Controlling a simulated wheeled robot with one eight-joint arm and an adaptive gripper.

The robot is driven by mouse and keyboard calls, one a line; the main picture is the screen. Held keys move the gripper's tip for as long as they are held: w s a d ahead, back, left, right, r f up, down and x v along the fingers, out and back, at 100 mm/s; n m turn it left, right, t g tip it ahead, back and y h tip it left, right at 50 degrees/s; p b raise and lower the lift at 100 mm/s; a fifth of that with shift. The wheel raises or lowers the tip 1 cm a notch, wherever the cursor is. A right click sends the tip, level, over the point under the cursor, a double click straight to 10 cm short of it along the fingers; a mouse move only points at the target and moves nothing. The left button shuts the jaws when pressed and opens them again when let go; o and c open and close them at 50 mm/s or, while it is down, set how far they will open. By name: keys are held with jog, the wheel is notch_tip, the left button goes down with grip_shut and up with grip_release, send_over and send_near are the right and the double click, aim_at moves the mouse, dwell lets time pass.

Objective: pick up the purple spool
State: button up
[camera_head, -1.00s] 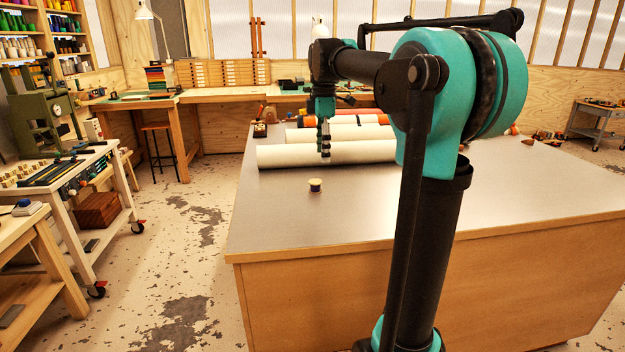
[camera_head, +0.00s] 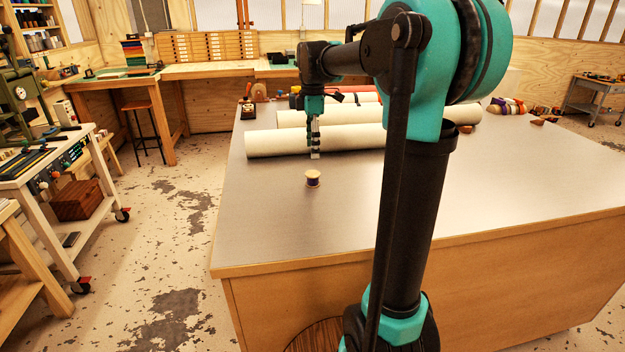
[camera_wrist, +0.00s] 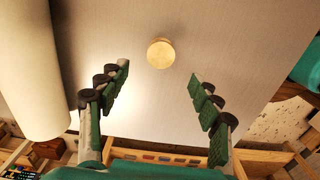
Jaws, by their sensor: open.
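A small spool (camera_head: 313,179) stands upright on the grey table top (camera_head: 270,222), with a pale top and a dark purple band. In the wrist view only its round pale top (camera_wrist: 160,53) shows, beyond and between the fingertips. My gripper (camera_head: 315,150) points down above the table, behind the spool in the head view and close to the front white roll. In the wrist view its two fingers (camera_wrist: 160,75) are spread wide with nothing between them.
A long white roll (camera_head: 270,142) lies just behind the spool and shows at the left in the wrist view (camera_wrist: 30,75). More rolls (camera_head: 300,117) lie behind it. The table around and in front of the spool is clear.

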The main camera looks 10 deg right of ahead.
aim_at(313, 173)
notch_tip(313, 173, down, 10)
jog(key=shift+s+f, duration=0.1)
dwell(0.4)
jog(key=c, duration=1.2)
jog(key=shift+r, duration=0.2)
